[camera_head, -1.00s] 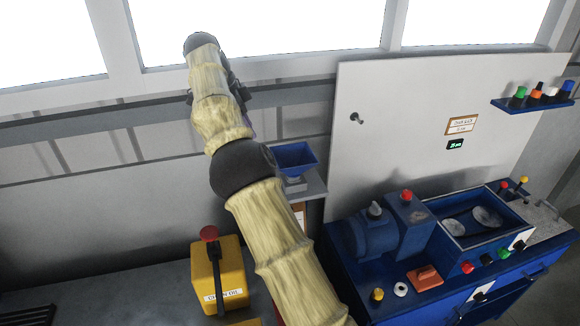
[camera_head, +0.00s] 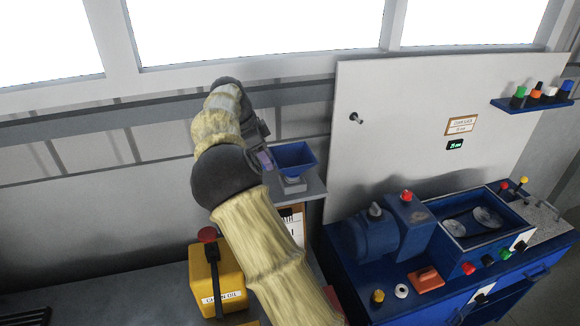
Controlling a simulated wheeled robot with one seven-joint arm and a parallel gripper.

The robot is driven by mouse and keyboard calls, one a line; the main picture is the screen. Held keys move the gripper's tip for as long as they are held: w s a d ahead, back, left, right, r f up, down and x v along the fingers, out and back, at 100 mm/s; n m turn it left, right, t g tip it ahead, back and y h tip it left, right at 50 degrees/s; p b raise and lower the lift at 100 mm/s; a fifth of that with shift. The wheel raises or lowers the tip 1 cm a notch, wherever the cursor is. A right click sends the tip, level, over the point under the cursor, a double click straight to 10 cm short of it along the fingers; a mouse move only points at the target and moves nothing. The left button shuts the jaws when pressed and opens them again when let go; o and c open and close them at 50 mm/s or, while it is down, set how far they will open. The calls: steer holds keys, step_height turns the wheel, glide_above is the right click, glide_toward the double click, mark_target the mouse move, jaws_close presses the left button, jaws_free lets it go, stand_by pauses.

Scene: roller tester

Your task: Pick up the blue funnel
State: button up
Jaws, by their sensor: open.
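The blue funnel (camera_head: 294,158) stands upright, wide mouth up, on a small pale block on a grey wall shelf (camera_head: 310,189), left of the large white panel. My gripper (camera_head: 265,160) is just left of the funnel, at about its height, partly hidden by my own forearm and wrist. The gripper is open and empty. I cannot tell whether its fingers touch the funnel's left side; the funnel does not sit between them in this view.
A yellow box with a red knob and black lever (camera_head: 216,277) stands below my arm. The blue machine (camera_head: 430,245) with rollers and buttons is at the right. A small rack of coloured caps (camera_head: 535,103) hangs on the white panel (camera_head: 420,110). Windows are behind.

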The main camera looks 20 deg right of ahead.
steer(key=shift+d+f, duration=0.1)
steer(key=shift+f, duration=0.15)
steer(key=shift+p+x, duration=1.35)
steer(key=shift+x, duration=1.3)
steer(key=shift+w+d+r, duration=0.1)
jaws_close()
